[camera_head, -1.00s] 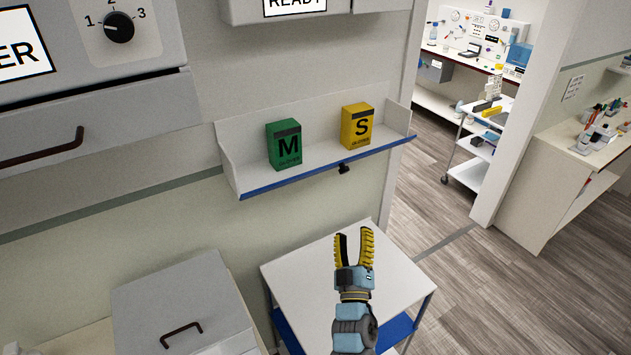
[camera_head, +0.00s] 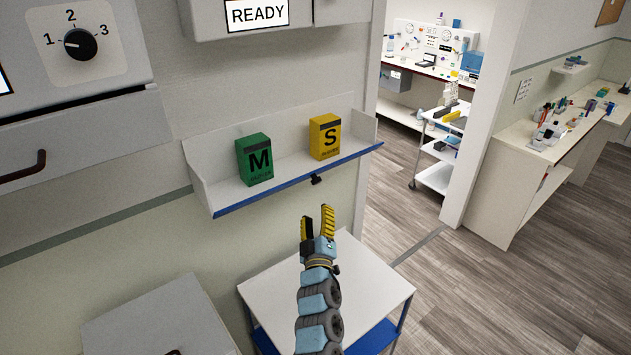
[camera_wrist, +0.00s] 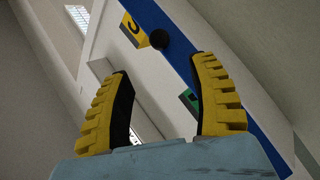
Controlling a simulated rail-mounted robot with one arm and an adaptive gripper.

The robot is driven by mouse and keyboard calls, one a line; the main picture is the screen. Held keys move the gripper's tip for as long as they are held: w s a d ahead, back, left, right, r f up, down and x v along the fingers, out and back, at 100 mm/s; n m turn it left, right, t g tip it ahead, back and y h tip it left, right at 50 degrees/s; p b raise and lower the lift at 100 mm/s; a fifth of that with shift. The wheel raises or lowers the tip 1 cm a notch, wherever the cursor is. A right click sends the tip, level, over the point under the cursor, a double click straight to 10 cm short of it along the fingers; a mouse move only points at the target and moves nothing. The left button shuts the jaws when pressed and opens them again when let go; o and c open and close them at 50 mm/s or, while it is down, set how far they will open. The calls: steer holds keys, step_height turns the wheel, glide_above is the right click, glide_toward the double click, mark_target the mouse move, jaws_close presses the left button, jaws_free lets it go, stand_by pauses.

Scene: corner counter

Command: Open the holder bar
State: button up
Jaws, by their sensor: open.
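A blue bar (camera_head: 290,185) runs along the front edge of a white wall shelf (camera_head: 208,165), with a small black knob (camera_head: 316,180) on it. I take this blue bar to be the holder bar. Behind it stand a green box marked M (camera_head: 258,165) and a yellow box marked S (camera_head: 325,140). My gripper (camera_head: 317,213) is open and empty, just below the knob in the head view. In the wrist view, the knob (camera_wrist: 159,39) shows between and beyond the fingertips, apart from them. The blue bar (camera_wrist: 245,100) crosses diagonally behind the right finger there.
A white-topped cart (camera_head: 365,275) stands below the shelf. A grey lidded box (camera_head: 150,315) is at the lower left. A cabinet with a dial (camera_head: 80,43) and a READY sign (camera_head: 257,15) are above. Open floor (camera_head: 470,290) lies to the right.

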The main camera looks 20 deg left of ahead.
mark_target(315, 178)
steer(key=shift+b+x, duration=0.8)
steer(key=shift+x, duration=5.2)
jaws_close()
